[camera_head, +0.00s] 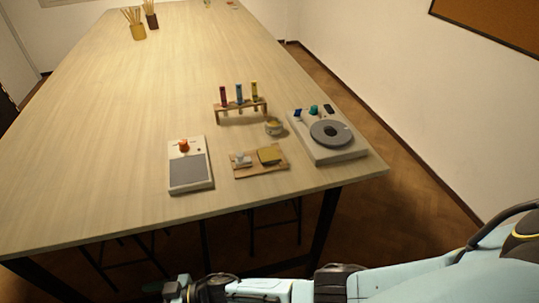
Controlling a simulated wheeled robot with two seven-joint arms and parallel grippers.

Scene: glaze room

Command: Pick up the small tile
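A small olive-yellow tile (270,155) lies on the right part of a small wooden board (259,172) near the table's front edge. A small pale grey or white piece (241,159) sits on the board's left part; I cannot tell exactly what it is. My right arm comes in from the right along the bottom of the picture, below the table edge. Its dark end with the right gripper (177,290) is at the bottom, well apart from the board, and its fingers are too unclear to tell open from shut. My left gripper is not in view.
A device with an orange knob (190,166) stands left of the board. A device with a round grey plate (332,134) stands right, beside a small jar (273,127). A rack (240,109) with coloured vials is behind. Brush pots (138,31) stand far back. The table's left is clear.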

